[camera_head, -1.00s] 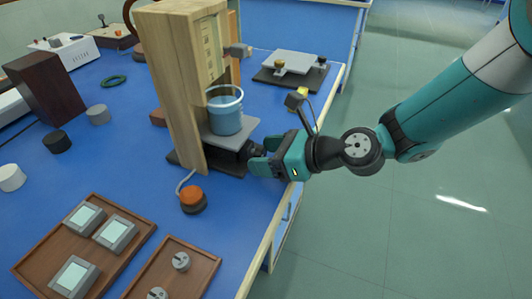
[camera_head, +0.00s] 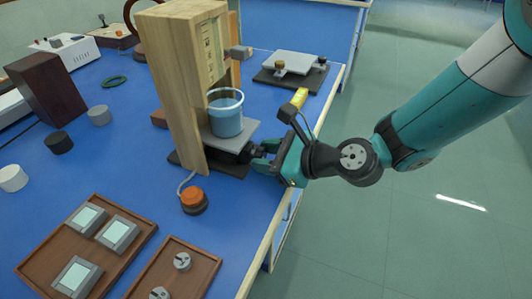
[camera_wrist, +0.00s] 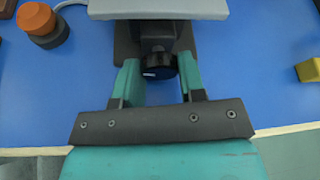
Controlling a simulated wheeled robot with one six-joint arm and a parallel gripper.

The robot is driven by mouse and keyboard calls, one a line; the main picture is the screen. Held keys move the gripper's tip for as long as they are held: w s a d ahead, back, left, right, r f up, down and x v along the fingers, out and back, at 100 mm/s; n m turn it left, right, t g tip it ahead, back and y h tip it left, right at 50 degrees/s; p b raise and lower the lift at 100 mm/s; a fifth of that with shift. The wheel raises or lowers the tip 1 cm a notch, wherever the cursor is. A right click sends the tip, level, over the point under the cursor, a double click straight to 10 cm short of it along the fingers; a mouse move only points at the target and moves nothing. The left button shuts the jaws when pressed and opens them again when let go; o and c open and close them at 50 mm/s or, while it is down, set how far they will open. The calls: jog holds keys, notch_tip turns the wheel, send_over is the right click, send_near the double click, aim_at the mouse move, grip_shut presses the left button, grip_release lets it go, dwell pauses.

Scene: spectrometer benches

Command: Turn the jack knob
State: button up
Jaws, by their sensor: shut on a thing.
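The jack knob (camera_wrist: 157,67) is a dark round knob with a white mark on its face, at the front of the lab jack. My gripper (camera_wrist: 160,78) has its two teal fingers on either side of the knob, shut on it. In the head view my gripper (camera_head: 259,158) reaches in from the right at the jack's front, and its fingers largely hide the knob. The jack's grey top plate (camera_head: 240,133) carries a glass beaker of blue liquid (camera_head: 226,120). The jack's dark base (camera_wrist: 126,45) lies flat on the blue bench.
A wooden frame (camera_head: 178,90) stands just left of the beaker. An orange button (camera_head: 193,197) is nearby. A yellow object (camera_head: 300,97) lies near the bench edge. Another jack (camera_head: 293,64) stands behind. Wooden trays (camera_head: 150,284) occupy the front. The floor right of the bench is clear.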

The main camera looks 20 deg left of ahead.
jog(key=o, duration=0.9)
jog(key=shift+d, duration=0.1)
jog(key=shift+v, duration=8.65)
